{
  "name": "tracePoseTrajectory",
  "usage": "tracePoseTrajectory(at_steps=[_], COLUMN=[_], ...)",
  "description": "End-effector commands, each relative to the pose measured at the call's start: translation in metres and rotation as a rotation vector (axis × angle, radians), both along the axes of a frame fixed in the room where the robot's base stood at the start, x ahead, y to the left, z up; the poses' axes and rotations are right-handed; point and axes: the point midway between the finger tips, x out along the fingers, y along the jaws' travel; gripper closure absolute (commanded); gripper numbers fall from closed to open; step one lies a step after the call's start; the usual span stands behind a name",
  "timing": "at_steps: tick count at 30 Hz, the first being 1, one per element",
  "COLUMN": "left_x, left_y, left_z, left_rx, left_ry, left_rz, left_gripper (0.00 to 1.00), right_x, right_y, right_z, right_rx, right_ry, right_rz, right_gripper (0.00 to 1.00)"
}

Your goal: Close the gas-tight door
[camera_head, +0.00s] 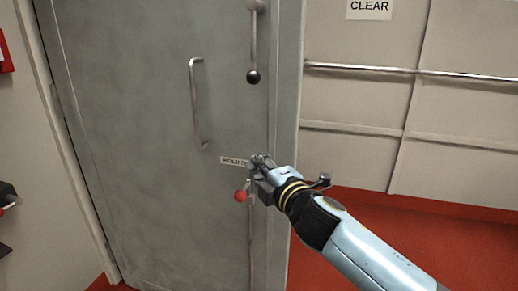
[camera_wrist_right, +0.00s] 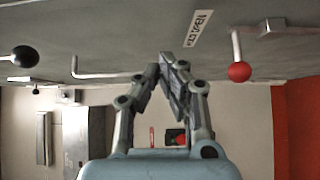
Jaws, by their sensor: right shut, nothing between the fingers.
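The grey gas-tight door (camera_head: 140,150) fills the left and middle of the head view. It carries an upright D-shaped pull handle (camera_head: 195,105), an upper lever with a black knob (camera_head: 253,76) and a lower lever with a red knob (camera_head: 241,196). My right gripper (camera_head: 258,160) is shut and empty in front of the door near its right side, just above the red knob. In the right wrist view its closed fingertips (camera_wrist_right: 168,62) point at the door face (camera_wrist_right: 130,25), between the pull handle (camera_wrist_right: 105,75) and the red knob (camera_wrist_right: 239,72). I cannot tell whether they touch the door.
A small label (camera_head: 235,161) sits beside my right gripper, partly hidden. A pale panelled wall with a metal rail (camera_head: 400,71) and a CLEAR sign (camera_head: 369,8) stands right of the door. Red floor (camera_head: 400,230) shows below it. Dark fixtures (camera_head: 6,195) edge the left wall.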

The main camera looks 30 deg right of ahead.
Motion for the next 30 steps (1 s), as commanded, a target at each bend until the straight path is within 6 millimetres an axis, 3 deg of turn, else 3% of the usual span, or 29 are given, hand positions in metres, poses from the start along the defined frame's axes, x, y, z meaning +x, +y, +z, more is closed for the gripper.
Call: tracePoseTrajectory(at_steps=[4,10,30], left_x=[0.001,0.001,0.001], left_y=[-0.001,-0.002,-0.004], left_z=[0.002,-0.001,-0.002], left_rx=[-0.001,-0.003,-0.004], left_ry=[-0.001,-0.001,-0.001], left_rz=[0.0,0.001,0.002], left_gripper=[0.6,0.6,0.6], right_x=[0.031,0.047,0.054], right_y=[-0.003,-0.026,-0.039], right_z=[0.002,-0.001,-0.002], right_rx=[0.001,0.0,-0.003], right_ry=[-0.002,0.001,0.001], right_rz=[0.0,0.0,0.017], right_gripper=[1.0,1.0,1.0])
